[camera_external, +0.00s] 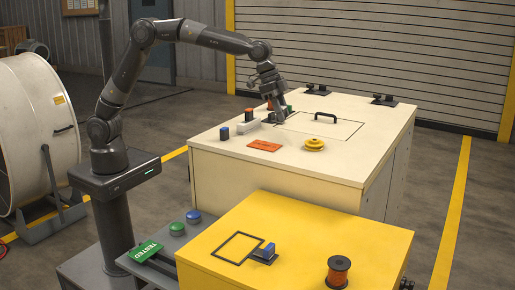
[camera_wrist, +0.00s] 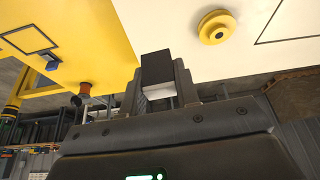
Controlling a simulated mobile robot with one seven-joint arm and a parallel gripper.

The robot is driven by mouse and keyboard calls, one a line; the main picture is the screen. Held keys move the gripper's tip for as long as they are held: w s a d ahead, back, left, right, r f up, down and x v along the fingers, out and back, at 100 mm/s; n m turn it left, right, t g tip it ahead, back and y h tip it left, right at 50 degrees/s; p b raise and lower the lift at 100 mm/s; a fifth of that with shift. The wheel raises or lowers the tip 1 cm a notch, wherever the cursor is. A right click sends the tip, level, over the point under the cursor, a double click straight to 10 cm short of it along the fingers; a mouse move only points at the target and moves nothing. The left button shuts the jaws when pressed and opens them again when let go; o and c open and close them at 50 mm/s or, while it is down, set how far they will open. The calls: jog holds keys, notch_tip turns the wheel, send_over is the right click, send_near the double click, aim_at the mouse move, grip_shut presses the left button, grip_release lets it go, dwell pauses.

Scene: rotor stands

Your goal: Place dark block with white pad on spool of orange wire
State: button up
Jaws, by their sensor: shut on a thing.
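My gripper (camera_external: 279,114) is shut on the dark block with white pad (camera_wrist: 156,68), above the cream cabinet top in the external view. In the wrist view the block sits between the two fingers, its dark face outward and a pale face near the palm. In the external view I cannot make the block out clearly. The spool of orange wire (camera_external: 338,272) stands upright on the yellow cabinet at the front right, well apart from my gripper. It also shows small at the left of the wrist view (camera_wrist: 85,89).
The cream cabinet (camera_external: 215,160) carries a yellow disc (camera_external: 314,143), an orange card (camera_external: 264,146), a black handle (camera_external: 323,115) and small coloured knobs near my gripper. The yellow cabinet (camera_external: 300,225) has a blue-topped piece (camera_external: 265,252) beside a black outlined square; much of its top is bare.

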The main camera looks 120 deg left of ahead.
jog(key=s+a+r+n+y, duration=0.1)
jog(key=s+a+r+n, duration=0.15)
jog(key=s+a, duration=0.75)
jog(key=s+a+r+n+g+y, duration=0.1)
jog(key=s+a+n, duration=0.3)
jog(key=a, duration=0.9)
jog(key=s+a+r+n+y, duration=0.1)
jog(key=s+a+r, duration=0.1)
jog(key=s+a, duration=0.85)
jog(key=s+a+f, duration=0.1)
jog(key=a+f, duration=0.1)
jog(key=a, duration=0.2)
jog(key=s+a+f, duration=0.1)
jog(key=a+f, duration=0.1)
jog(key=a, duration=0.2)
jog(key=s+a+f, duration=0.2)
jog(key=a+f, duration=0.1)
jog(key=a, duration=0.1)
jog(key=shift+f, duration=0.1)
jog(key=shift+s+a+f, duration=0.1)
jog(key=shift+a+f, duration=0.15)
jog(key=shift+f, duration=1.85)
jog(key=shift+f, duration=0.1)
jog(key=o, duration=1)
jog(key=shift+c, duration=0.2)
